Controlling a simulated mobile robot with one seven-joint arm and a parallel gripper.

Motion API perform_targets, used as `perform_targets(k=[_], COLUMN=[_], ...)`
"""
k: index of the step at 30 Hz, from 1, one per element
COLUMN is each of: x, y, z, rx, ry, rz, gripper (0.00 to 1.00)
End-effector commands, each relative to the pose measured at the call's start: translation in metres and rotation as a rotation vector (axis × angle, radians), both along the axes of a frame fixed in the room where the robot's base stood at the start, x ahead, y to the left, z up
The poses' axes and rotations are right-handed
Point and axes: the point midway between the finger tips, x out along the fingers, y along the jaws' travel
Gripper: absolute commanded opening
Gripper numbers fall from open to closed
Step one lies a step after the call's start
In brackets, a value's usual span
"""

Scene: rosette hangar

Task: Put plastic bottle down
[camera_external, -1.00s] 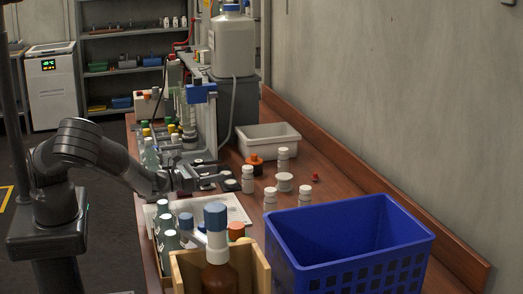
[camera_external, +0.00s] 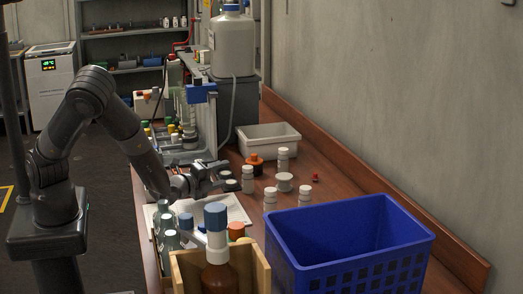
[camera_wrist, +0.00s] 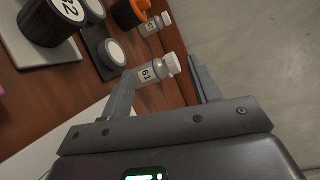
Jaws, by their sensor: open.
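A small plastic bottle (camera_wrist: 152,73) with a white cap and a label reading 61 shows in the wrist view. It appears between the two fingers of my gripper (camera_wrist: 163,72), with a gap on the right side; I cannot tell whether the left finger touches it. In the external view my gripper (camera_external: 222,174) is open, low over the bench. A white bottle (camera_external: 248,179) stands upright just right of its fingertips; it looks like the same one, but its label is too small to read there.
Several other white bottles (camera_external: 270,199) stand close to the right on the wooden bench. A bottle with an orange cap (camera_external: 255,165) and a pale bin (camera_external: 268,136) are behind. A blue crate (camera_external: 345,240) and a wooden box (camera_external: 260,265) of bottles fill the near end.

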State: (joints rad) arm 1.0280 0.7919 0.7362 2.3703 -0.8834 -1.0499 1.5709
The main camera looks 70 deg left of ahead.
Motion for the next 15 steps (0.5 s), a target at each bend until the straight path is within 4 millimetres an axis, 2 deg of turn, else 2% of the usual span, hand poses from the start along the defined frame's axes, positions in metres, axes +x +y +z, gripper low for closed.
perform_targets(k=[3,9,12,15], x=[0.007,0.014,0.015,0.015], y=[-0.005,-0.024,-0.036,-0.044], z=[0.007,0.026,0.039,0.049], rx=[-0.402,-1.069,-1.326,-1.504], ry=[-0.150,-0.438,-0.561,-0.652], rz=[0.118,0.332,0.422,0.489], gripper=[0.56,0.56,0.56,0.56])
